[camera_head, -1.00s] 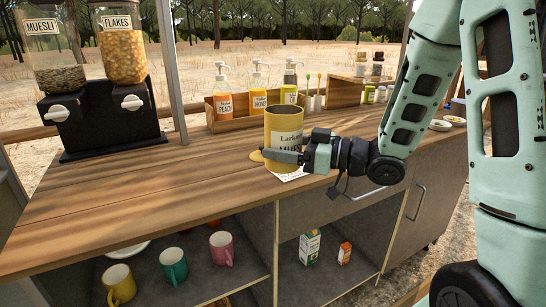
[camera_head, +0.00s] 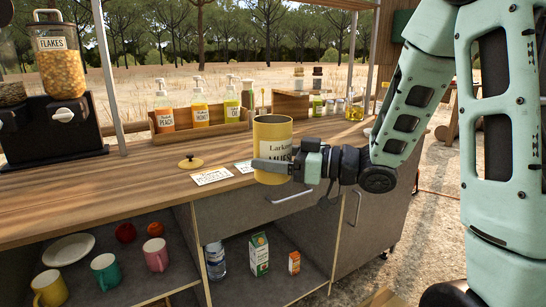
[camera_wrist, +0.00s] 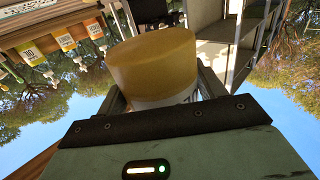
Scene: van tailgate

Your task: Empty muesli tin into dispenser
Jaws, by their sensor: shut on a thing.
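The yellow muesli tin (camera_head: 273,132) is upright with its top open, and my gripper (camera_head: 285,168) is shut around its lower part, in front of the counter's front edge. The tin also fills the middle of the wrist view (camera_wrist: 155,62). Its contents cannot be made out. A yellow lid with a dark knob (camera_head: 190,162) lies on the counter. The dispenser (camera_head: 50,125) stands at the far left on a black base. Its flakes hopper (camera_head: 60,62) is full of flakes. The muesli hopper is mostly cut off by the left edge.
Pump bottles (camera_head: 200,110) stand in a wooden rack (camera_head: 152,128) at the counter's back. Paper cards (camera_head: 212,175) lie near the front edge. The wooden counter (camera_head: 120,190) is clear between dispenser and lid. Mugs (camera_head: 105,268) and cartons (camera_head: 259,254) sit on shelves below. A post (camera_head: 108,75) rises beside the dispenser.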

